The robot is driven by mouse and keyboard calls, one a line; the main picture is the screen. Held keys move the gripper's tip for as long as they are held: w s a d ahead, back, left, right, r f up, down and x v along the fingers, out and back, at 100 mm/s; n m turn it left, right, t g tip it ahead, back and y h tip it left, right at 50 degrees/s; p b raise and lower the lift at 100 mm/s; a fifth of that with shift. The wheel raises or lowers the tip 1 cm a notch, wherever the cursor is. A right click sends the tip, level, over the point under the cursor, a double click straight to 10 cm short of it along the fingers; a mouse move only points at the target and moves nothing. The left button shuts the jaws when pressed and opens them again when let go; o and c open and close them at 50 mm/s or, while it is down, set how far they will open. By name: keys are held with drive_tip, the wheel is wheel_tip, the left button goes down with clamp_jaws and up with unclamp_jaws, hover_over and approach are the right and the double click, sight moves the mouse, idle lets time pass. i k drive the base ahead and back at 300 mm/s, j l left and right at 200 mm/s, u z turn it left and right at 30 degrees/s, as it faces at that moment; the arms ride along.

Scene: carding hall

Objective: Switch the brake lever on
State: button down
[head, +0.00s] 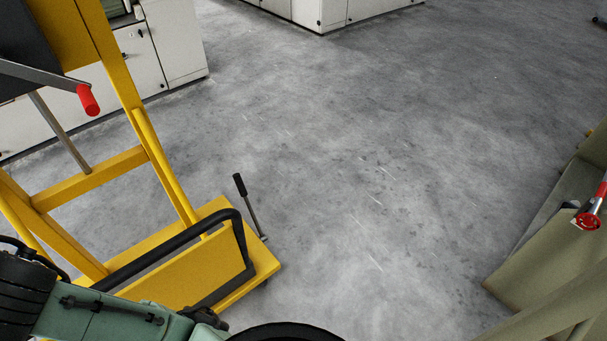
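The lever that looks like the brake lever (252,210) is a thin grey rod with a black grip. It stands at the right end of the yellow wheeled frame's base (262,268), in the head view. The rod leans, with its grip up and to the left. Its lower end meets the base near the right edge. I cannot tell from its tilt whether it is on or off. No fingers of my gripper can be made out in this view, and nothing is seen touching the lever.
A black tubular handle (165,233) curves over the yellow base, close left of the lever. A crank with a red grip (88,99) sticks out higher up. White cabinets (178,40) stand behind. An olive-coloured bin (550,215) is at the right. The grey floor between is clear.

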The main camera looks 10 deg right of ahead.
sight(236, 177)
drive_tip(key=z, duration=0.65)
drive_tip(key=i+j, duration=0.2)
drive_tip(key=i, duration=0.3)
drive_tip(key=i+j, duration=0.2)
drive_tip(key=i, duration=0.35)
